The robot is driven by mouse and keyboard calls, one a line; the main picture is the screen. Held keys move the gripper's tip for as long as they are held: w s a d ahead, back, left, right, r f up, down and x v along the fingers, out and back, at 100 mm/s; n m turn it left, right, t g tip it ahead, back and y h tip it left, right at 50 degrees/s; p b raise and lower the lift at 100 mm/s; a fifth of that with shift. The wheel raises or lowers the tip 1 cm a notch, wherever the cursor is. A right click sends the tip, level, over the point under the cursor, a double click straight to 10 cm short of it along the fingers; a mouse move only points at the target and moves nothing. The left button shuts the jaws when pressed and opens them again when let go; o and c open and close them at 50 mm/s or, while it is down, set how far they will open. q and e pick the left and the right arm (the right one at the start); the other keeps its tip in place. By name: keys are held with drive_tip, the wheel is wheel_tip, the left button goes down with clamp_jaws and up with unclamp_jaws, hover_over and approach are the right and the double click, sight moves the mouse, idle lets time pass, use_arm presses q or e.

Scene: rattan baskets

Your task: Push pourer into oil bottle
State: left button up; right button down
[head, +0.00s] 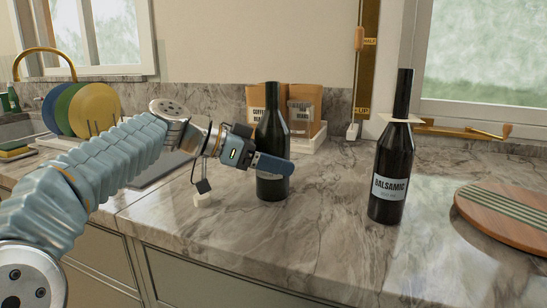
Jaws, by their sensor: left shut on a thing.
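A dark green bottle (271,126) stands upright on the marble counter; its label is mostly hidden and I cannot read it. My left gripper (271,160) comes in from the left and is shut on this bottle's body, with a blue finger across its front; the far finger is mostly hidden. I cannot make out a pourer at the bottle's mouth. A small pale piece (203,200) shows just below a dark part of my left gripper; I cannot tell what it is. My right gripper is not in view.
A dark bottle labelled balsamic (391,170) stands to the right, with a striped round wooden board (513,218) beyond it. Brown packets in a pale tray (312,141) stand behind the green bottle. Coloured plates (95,108) stand at left. The front middle counter is clear.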

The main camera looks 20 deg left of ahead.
sight(271, 121)
use_arm(q)
drive_tip(key=shift+r, duration=0.1)
drive_tip(key=shift+r, duration=0.45)
wheel_tip(271, 121, up, 3)
drive_tip(key=shift+s+f, duration=0.1)
drive_tip(key=shift+s, duration=0.05)
drive_tip(key=s+r, duration=0.1)
drive_tip(key=s+a+r, duration=0.1)
drive_tip(key=s+r, duration=0.1)
drive_tip(key=s+a+r, duration=0.1)
drive_tip(key=r, duration=0.1)
drive_tip(key=shift+s+a+r, duration=0.1)
drive_tip(key=shift+s+r, duration=0.05)
drive_tip(key=shift+r, duration=0.1)
drive_tip(key=s+a+r, duration=0.3)
drive_tip(key=s+a, duration=0.1)
drive_tip(key=s, duration=0.4)
drive_tip(key=shift+r, duration=0.35)
